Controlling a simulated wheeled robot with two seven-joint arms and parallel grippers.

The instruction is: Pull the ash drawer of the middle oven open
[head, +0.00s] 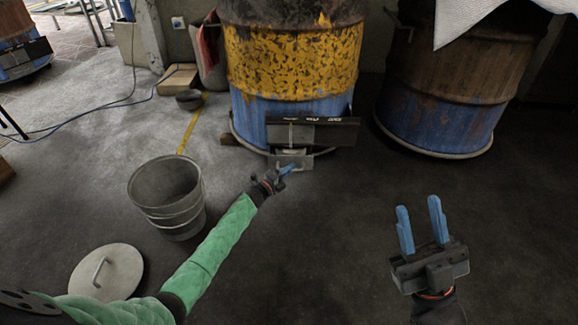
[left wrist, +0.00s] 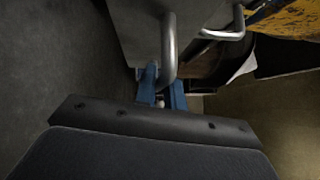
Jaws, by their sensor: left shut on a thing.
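The middle oven (head: 290,60) is a barrel with worn yellow paint above blue. Its ash drawer (head: 291,159) is at the foot of the barrel, below a dark front plate. In the left wrist view, the drawer's grey front (left wrist: 138,25) carries a bent metal handle (left wrist: 168,45). My left gripper (head: 287,169) is at the drawer front, and its blue fingers (left wrist: 162,88) are shut on the handle, one on each side. How far the drawer is out is hard to tell. My right gripper (head: 420,208) is open and empty, over the floor at the lower right.
A metal bucket (head: 168,195) stands left of my left arm, with a round lid (head: 106,272) in front of it. A rusty blue barrel (head: 450,85) stands to the right. A cardboard box (head: 178,78) and dark bowl (head: 189,100) are behind left. The floor before the oven is clear.

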